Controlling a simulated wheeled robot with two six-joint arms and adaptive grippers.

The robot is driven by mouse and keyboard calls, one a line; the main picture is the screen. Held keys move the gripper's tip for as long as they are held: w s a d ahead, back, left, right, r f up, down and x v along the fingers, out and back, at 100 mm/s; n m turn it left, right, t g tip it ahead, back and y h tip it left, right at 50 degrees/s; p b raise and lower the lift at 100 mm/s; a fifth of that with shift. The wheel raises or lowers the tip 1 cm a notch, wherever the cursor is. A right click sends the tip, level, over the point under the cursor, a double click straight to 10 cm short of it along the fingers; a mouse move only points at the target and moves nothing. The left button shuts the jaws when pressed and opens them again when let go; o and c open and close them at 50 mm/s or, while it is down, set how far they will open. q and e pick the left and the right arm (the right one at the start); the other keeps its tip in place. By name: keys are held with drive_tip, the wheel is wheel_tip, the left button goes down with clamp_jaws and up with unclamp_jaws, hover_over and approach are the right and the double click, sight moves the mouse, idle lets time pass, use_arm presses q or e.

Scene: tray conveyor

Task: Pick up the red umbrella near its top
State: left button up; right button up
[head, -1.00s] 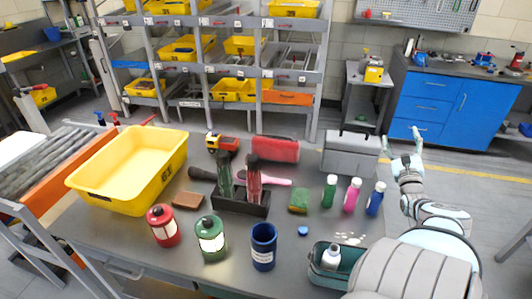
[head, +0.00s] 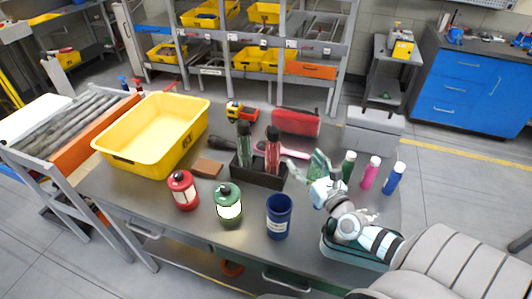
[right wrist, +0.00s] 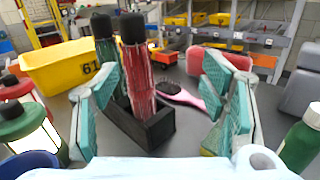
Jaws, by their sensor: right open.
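The red umbrella (head: 272,152) stands upright with its black handle up, in a black holder (head: 262,178) at the middle of the table. The green umbrella (head: 245,146) stands beside it on the left in the same holder. In the right wrist view the red umbrella (right wrist: 138,70) is left of centre, between and beyond the fingers of my right gripper (right wrist: 160,98). My right gripper (head: 304,168) is open and empty, to the right of the red umbrella and apart from it. My left gripper is not in view.
A red lantern (head: 183,190), a green lantern (head: 228,204) and a blue cup (head: 279,216) stand in front of the holder. Green (head: 348,166), pink (head: 370,174) and blue (head: 394,178) bottles stand right of my gripper. A yellow bin (head: 118,157) is at left.

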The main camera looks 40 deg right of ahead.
sight(277, 147)
drive_tip(key=shift+n+y, duration=0.7)
drive_tip(key=shift+n, duration=0.1)
drive_tip(key=w, duration=0.2)
drive_tip(key=w+a+f, duration=0.1)
drive_tip(key=w, duration=0.2)
drive_tip(key=w+a+b, duration=0.1)
drive_tip(key=w, duration=0.2)
drive_tip(key=shift+w+a+f, duration=0.15)
drive_tip(key=shift+w+f, duration=0.05)
drive_tip(key=w+b, duration=0.1)
drive_tip(key=w, duration=0.2)
drive_tip(key=w+b, duration=0.1)
drive_tip(key=shift+w+d+b, duration=0.3)
drive_tip(key=shift+w, duration=0.05)
drive_tip(key=shift+w+r, duration=0.1)
drive_tip(key=shift+w, duration=0.1)
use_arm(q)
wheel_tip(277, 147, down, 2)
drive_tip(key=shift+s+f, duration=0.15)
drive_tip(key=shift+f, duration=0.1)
use_arm(e)
drive_tip(key=shift+s+r, duration=0.1)
drive_tip(key=shift+r, duration=0.05)
clamp_jaws()
